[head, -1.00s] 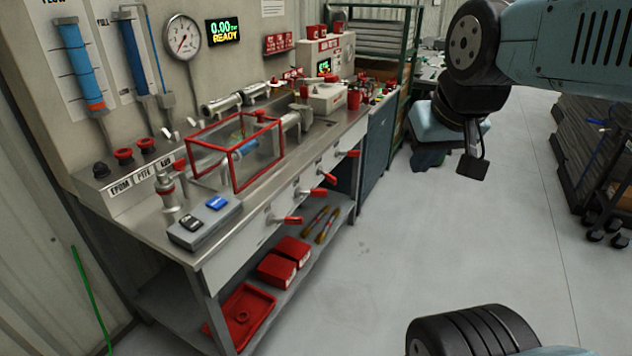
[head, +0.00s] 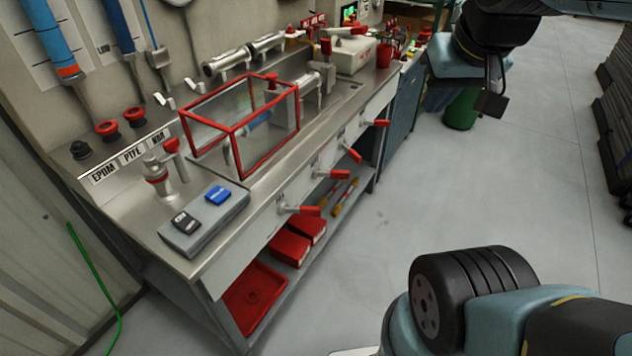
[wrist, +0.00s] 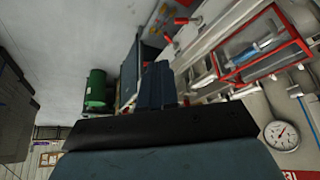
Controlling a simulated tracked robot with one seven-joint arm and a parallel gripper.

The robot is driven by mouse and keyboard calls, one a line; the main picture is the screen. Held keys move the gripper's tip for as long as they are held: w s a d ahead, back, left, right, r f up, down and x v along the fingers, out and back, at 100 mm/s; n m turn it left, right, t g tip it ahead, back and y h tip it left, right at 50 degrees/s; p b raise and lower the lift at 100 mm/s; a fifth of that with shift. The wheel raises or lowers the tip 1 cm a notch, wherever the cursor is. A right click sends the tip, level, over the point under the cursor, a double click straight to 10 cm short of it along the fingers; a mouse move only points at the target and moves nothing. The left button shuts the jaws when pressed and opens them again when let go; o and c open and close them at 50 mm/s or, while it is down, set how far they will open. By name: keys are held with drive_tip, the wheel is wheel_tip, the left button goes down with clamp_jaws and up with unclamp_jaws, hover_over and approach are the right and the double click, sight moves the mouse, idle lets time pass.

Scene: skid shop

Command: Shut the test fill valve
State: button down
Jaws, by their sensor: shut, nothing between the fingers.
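Several valves with red lever handles line the front panel of the steel bench (head: 228,262) in the head view. The nearest lever (head: 308,211) points right, and the others (head: 332,174) recede along the panel. I cannot read their labels, so I cannot tell which is the test fill valve. Red levers also show at the top of the wrist view (wrist: 181,20). My gripper (wrist: 158,68) is shut and empty in the wrist view, its dark fingers together, apart from the bench. In the head view my arm's end hangs at the upper right, over the floor.
A red-framed clear guard (head: 236,128) stands on the bench top, with a grey box (head: 203,218) in front of it. Red bins (head: 289,247) and a red tray (head: 255,297) sit on the lower shelf. A green drum (head: 462,110) stands beyond the bench. The middle floor is clear.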

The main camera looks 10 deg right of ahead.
drive_tip(key=w+a+f+n+g+y, duration=0.1)
drive_tip(key=w+a+f+n+g, duration=0.2)
drive_tip(key=w+f+n, duration=0.35)
drive_tip(key=w+a+f+n+g+y, duration=0.1)
drive_tip(key=w+a+f+n+g, duration=0.25)
drive_tip(key=w, duration=0.55)
drive_tip(key=w+a+f+n+g+y, duration=0.1)
drive_tip(key=w+a+f+n+g, duration=0.1)
drive_tip(key=f, duration=0.8)
drive_tip(key=w+a+f+n+g+y, duration=0.2)
drive_tip(key=w+f+n, duration=0.3)
drive_tip(key=f, duration=0.5)
drive_tip(key=shift+w+a, duration=0.2)
drive_tip(key=shift+w, duration=0.9)
drive_tip(key=shift+y, duration=0.3)
